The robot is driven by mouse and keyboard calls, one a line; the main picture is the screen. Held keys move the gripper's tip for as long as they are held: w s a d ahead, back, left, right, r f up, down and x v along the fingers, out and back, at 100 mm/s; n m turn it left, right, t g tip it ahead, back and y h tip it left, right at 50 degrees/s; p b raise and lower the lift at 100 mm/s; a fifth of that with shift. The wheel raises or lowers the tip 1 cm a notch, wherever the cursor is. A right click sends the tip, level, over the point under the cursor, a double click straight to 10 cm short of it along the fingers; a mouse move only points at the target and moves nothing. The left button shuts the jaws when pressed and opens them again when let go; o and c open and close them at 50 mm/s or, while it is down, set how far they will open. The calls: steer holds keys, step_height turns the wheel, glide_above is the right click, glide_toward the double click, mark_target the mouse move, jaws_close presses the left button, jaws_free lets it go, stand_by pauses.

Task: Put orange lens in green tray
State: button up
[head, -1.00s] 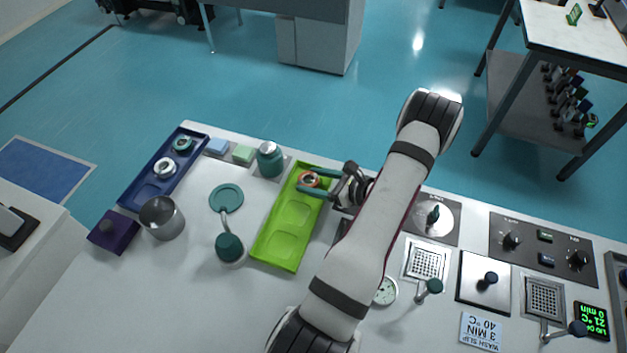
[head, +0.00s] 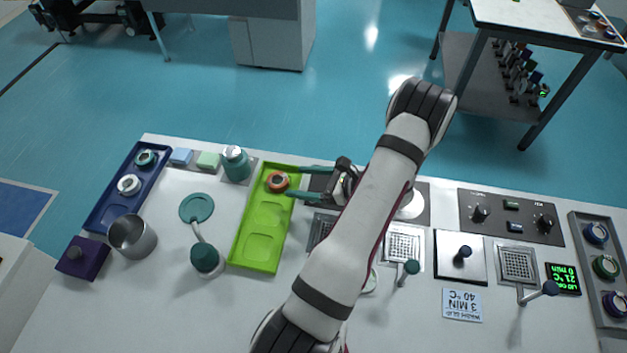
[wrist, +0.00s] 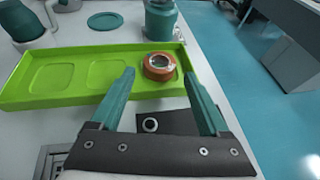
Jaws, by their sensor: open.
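The orange lens (head: 278,181) lies in the far-end compartment of the green tray (head: 246,259). In the wrist view the orange lens (wrist: 159,66) sits flat in the compartment at the right end of the green tray (wrist: 52,98). My gripper (head: 298,181) is just right of the tray with its teal fingers apart. In the wrist view my gripper (wrist: 160,98) is open and empty, and the lens is beyond its fingertips, apart from them. Nothing hides the lens.
A blue tray (head: 106,206) with two ringed lenses stands at the left. A teal bottle (head: 236,165) stands left of the green tray's far end, and a teal-topped stand (head: 205,257) is left of its near end. Several instruments fill the right side.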

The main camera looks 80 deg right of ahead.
steer(key=v, duration=0.6)
steer(key=shift+r, duration=0.1)
steer(key=w+a+r+n+g+y, duration=0.45)
steer(key=w+a+r+n, duration=0.3)
steer(key=w+a, duration=0.3)
steer(key=w+a+r+n+g+y, duration=0.4)
steer(key=w+a+r+n+y, duration=0.2)
steer(key=w+a+n, duration=0.4)
steer(key=s+a+r+n+g+h, duration=0.1)
steer(key=s+a+n+g+h, duration=0.1)
steer(key=s+a+n, duration=0.3)
steer(key=s+a+r+n+g+h, duration=0.2)
steer(key=s+a+n+g+h, duration=0.1)
steer(key=a+n, duration=0.7)
steer(key=s+a+h, duration=0.1)
steer(key=s+a, duration=0.1)
steer(key=a, duration=0.2)
steer(key=shift+r, duration=0.2)
